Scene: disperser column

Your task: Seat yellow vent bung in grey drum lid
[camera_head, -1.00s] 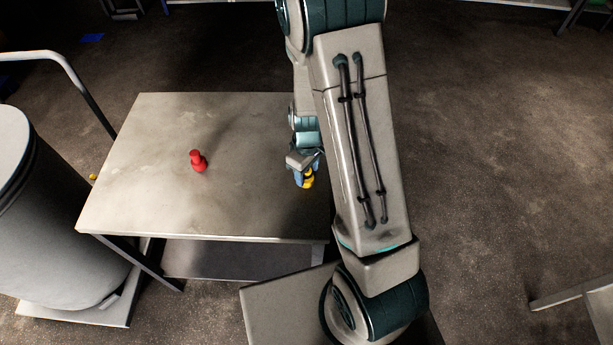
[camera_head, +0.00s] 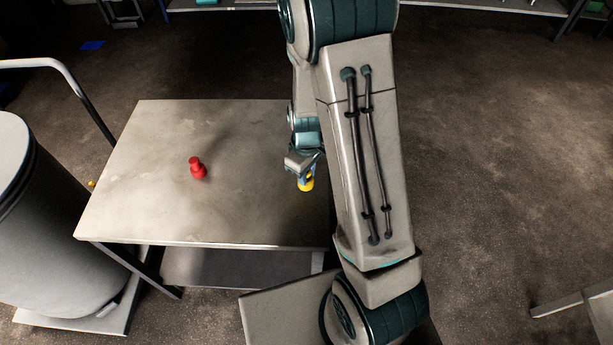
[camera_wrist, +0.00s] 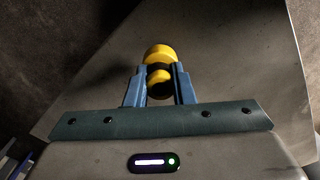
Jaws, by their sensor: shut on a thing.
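My gripper (camera_head: 303,175) is over the right part of the table, with its fingers shut on the yellow vent bung (camera_head: 306,185). In the wrist view the bung (camera_wrist: 160,54) shows between and beyond the two blue fingertips (camera_wrist: 159,82); its wider yellow part extends past them. I cannot tell whether the bung touches the table or is held just above it. The grey drum (camera_head: 58,235) stands at the left, and its lid (camera_head: 10,145) is cut by the picture edge. The lid's opening is not in view.
A red bung-like piece (camera_head: 197,168) stands on the table (camera_head: 140,205), left of my gripper. A trolley handle (camera_head: 65,72) rises behind the drum. A small yellow thing (camera_head: 91,184) shows between drum and table.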

